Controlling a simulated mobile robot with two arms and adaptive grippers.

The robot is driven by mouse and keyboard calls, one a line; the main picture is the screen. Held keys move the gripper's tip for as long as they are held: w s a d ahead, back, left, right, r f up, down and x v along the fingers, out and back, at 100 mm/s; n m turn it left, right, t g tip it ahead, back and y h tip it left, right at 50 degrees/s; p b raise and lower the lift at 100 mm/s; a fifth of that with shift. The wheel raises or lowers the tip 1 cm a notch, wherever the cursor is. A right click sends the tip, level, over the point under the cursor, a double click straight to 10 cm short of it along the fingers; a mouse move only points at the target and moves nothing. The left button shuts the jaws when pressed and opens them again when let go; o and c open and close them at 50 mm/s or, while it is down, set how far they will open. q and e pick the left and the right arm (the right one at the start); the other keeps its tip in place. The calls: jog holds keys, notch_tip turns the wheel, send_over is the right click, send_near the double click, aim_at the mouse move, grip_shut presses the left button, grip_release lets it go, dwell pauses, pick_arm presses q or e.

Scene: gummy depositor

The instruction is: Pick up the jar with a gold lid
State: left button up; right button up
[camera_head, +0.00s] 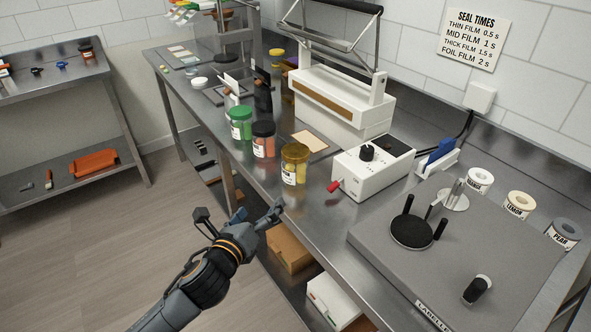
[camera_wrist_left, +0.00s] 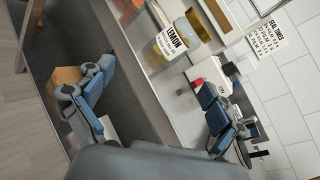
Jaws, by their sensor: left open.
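The jar with a gold lid (camera_head: 294,168) stands upright near the front edge of the steel counter, with yellow contents and a white label. In the left wrist view the jar (camera_wrist_left: 172,43) appears tilted, its label reading LEMON and its gold lid toward the upper right. My left gripper (camera_head: 240,213) is open and empty, in front of the counter edge and short of the jar. In the left wrist view its two fingers (camera_wrist_left: 150,103) are spread wide, with the jar beyond them. My right gripper is not in view.
A black-lidded jar (camera_head: 263,140) and a green-lidded jar (camera_head: 240,123) stand left of the gold-lidded one. A white control box (camera_head: 372,168) with a red-tipped lever is close on its right. Cardboard boxes (camera_head: 287,248) sit on the shelf below.

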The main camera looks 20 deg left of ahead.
aim_at(290, 164)
pick_arm(q)
jog(key=w+d+r+m, duration=0.1)
jog(key=w+m, duration=0.1)
jog(key=w, duration=0.1)
jog(key=w+d+r+m+t+h, duration=0.1)
jog(key=w+m, duration=0.2)
jog(key=w, duration=0.1)
jog(key=w+r+m+h+p, duration=0.1)
jog(key=w+m, duration=0.1)
jog(key=w, duration=0.1)
jog(key=shift+w+d+r+m+t, duration=0.3)
jog(key=shift+d+r+m, duration=0.1)
jog(key=shift+w+d+f+p, duration=0.1)
jog(key=shift+w+p, duration=0.1)
jog(key=shift+w, duration=0.75)
jog(key=shift+w+d+f+p, duration=0.15)
jog(key=shift+w+p, duration=0.1)
jog(key=shift+w, duration=0.7)
jog(key=shift+w+d+f+p, duration=0.1)
jog(key=shift+w+p, duration=0.1)
jog(key=shift+w, duration=0.75)
jog(key=shift+r, duration=0.1)
jog(key=c, duration=1.3)
